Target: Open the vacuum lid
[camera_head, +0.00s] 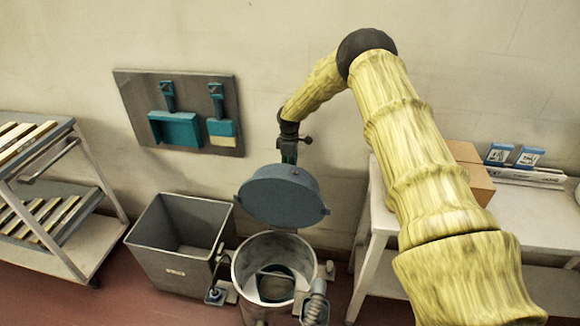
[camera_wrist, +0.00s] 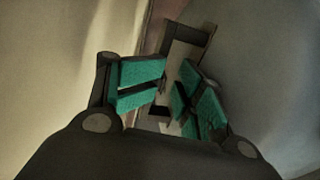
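The vacuum is a round metal drum (camera_head: 240,262) on the floor. Its blue-grey lid (camera_head: 280,196) is raised and tilted up above the drum's back edge, leaving the mouth uncovered. A dark round part shows inside the drum. My gripper (camera_head: 289,158) points down just behind the lid's upper edge; the lid hides its tips. In the wrist view, the green finger pads of my gripper (camera_wrist: 172,92) are apart, with a gap between them. A grey surface, seemingly the lid (camera_wrist: 270,65), fills the right side. Whether the fingers touch it cannot be told.
A grey bin (camera_head: 175,275) stands left of the drum. A shelf trolley (camera_head: 75,225) is at far left. A white table (camera_head: 535,215) with boxes stands at right, close to my arm. A tool board (camera_head: 180,85) hangs on the wall behind.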

